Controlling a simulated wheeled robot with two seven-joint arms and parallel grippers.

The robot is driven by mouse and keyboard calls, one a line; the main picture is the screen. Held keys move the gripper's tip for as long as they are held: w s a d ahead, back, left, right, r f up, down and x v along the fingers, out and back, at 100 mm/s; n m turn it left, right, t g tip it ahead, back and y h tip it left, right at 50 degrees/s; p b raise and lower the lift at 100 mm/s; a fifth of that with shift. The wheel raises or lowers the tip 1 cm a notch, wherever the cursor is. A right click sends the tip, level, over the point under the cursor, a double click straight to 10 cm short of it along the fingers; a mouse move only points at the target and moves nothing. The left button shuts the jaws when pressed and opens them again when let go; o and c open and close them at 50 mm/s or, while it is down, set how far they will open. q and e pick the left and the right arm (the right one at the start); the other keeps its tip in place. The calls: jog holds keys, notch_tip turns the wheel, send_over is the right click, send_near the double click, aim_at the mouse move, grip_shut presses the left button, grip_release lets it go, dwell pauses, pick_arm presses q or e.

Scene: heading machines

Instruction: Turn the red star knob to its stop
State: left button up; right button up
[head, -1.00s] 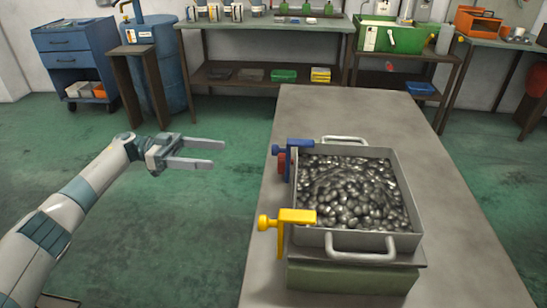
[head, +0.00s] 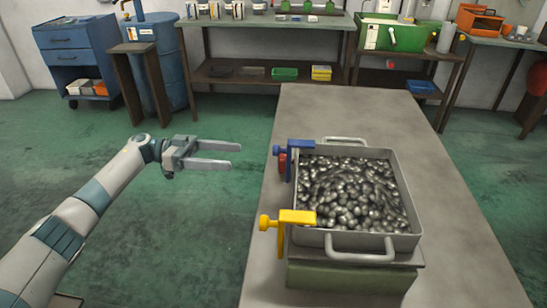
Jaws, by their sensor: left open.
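The red star knob (head: 283,165) shows in the head view at the left side of the metal tray, partly hidden beneath and behind the blue clamp (head: 295,147). My left gripper (head: 236,156) is open and empty. It points right, to the left of the knob and apart from it, with the floor behind it. My right gripper is not in view.
A metal tray (head: 408,242) full of dark rounded pieces stands on a green base on the grey table (head: 310,105). A yellow clamp (head: 297,216) grips its near left corner. The table's far part is clear. Shelves and a blue cabinet (head: 73,52) stand behind.

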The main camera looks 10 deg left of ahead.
pick_arm(q)
jog(key=p, duration=0.2)
send_near(282, 157)
notch_tip(282, 157, down, 2)
jog(key=w+d, duration=0.2)
jog(key=d, duration=0.4)
jog(key=shift+s+d+f, duration=0.1)
jog(key=shift+f, duration=0.15)
jog(key=shift+d, duration=0.75)
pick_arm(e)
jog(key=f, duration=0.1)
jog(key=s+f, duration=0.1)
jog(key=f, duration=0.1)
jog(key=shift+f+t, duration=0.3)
pick_arm(q)
jog(key=c, duration=1.1)
